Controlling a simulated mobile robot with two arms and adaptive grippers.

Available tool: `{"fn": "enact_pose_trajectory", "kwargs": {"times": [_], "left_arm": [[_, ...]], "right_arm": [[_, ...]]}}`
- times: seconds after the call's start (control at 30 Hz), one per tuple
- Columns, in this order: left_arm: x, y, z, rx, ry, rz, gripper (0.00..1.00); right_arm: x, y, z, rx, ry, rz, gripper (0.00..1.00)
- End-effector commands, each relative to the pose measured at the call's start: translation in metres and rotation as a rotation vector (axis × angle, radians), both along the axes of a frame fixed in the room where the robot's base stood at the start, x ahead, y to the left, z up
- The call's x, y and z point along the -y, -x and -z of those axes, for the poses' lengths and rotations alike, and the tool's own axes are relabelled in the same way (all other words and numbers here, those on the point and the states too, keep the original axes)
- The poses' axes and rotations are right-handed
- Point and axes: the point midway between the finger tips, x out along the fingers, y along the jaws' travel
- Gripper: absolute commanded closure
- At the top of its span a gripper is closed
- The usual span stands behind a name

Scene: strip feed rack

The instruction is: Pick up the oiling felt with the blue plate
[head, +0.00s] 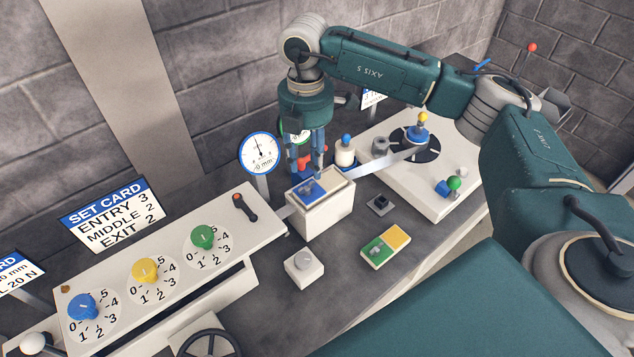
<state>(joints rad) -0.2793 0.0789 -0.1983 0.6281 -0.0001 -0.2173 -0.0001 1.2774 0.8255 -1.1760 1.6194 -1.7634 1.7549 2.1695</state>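A blue plate (312,187) with a small grey piece on it lies in the top of a white box (325,218), in the middle of the head view. I take it for the oiling felt; the felt itself is hidden. My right gripper (305,168) points down just above and behind this plate. Its fingers look apart, with nothing seen between them. I cannot tell whether a fingertip touches the plate. My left gripper is not in view.
A metal strip (375,163) runs from the box to a reel (415,145). A dial gauge (259,153) stands close left of my gripper. A green and yellow tray (386,247) and a white knob block (304,268) lie in front. A knob panel (170,270) fills the left.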

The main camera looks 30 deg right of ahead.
Motion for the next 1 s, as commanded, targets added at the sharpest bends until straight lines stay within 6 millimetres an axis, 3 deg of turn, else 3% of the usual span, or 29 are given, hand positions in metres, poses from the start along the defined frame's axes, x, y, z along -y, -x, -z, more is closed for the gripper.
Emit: {"fn": "enact_pose_trajectory", "kwargs": {"times": [0.1, 0.27, 0.4, 0.6, 0.87, 1.0], "left_arm": [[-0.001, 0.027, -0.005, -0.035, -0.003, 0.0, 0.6], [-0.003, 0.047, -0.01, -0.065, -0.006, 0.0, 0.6], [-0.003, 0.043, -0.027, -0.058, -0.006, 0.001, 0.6], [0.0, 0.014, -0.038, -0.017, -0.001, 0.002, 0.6], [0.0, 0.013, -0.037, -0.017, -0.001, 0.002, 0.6], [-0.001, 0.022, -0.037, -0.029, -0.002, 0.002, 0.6]], "right_arm": [[0.0, 0.0, 0.014, -0.002, -0.001, 0.0, 0.63], [-0.001, 0.0, 0.023, -0.001, -0.001, -0.001, 0.63], [-0.002, 0.001, 0.04, -0.004, 0.0, -0.001, 0.63], [-0.004, 0.001, 0.068, -0.001, -0.002, 0.0, 0.63], [-0.004, 0.0, 0.073, 0.001, -0.002, -0.001, 0.63], [-0.004, 0.0, 0.073, 0.001, -0.002, -0.001, 0.86]]}}
